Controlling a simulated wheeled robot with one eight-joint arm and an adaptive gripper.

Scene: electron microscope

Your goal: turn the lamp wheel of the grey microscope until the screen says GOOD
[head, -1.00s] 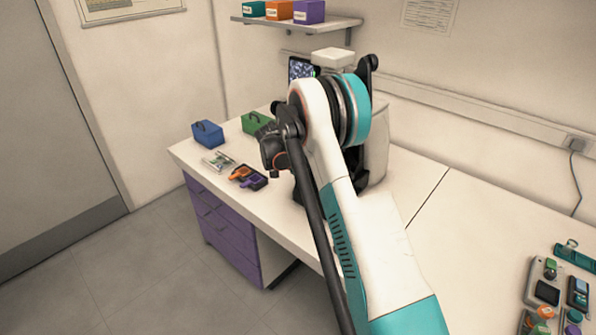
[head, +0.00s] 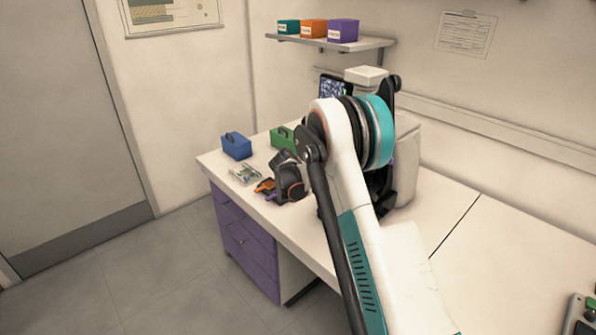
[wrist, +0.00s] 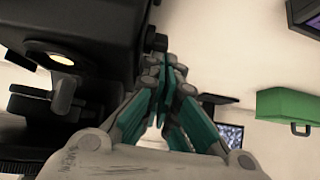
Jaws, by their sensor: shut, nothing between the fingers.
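In the wrist view a dark grey microscope body (wrist: 85,25) fills the left side, with a lit round lamp opening (wrist: 62,59) underneath. A small dark knob (wrist: 160,42) sticks out from its side; I cannot tell whether it is the lamp wheel. My gripper (wrist: 166,75), with teal finger pads, is shut and empty, its tips close to this knob; contact cannot be told. The screen (head: 335,88) shows a speckled picture behind my arm in the head view, and a speckled screen also shows in the wrist view (wrist: 229,137). No wording is readable. My arm hides most of the microscope in the head view.
A blue box (head: 236,146) and a green box (head: 281,137) stand on the white bench. A clear tray (head: 244,174) and orange and purple tools (head: 265,185) lie near its front edge. A wall shelf (head: 370,44) holds three small boxes. The bench at right is mostly clear.

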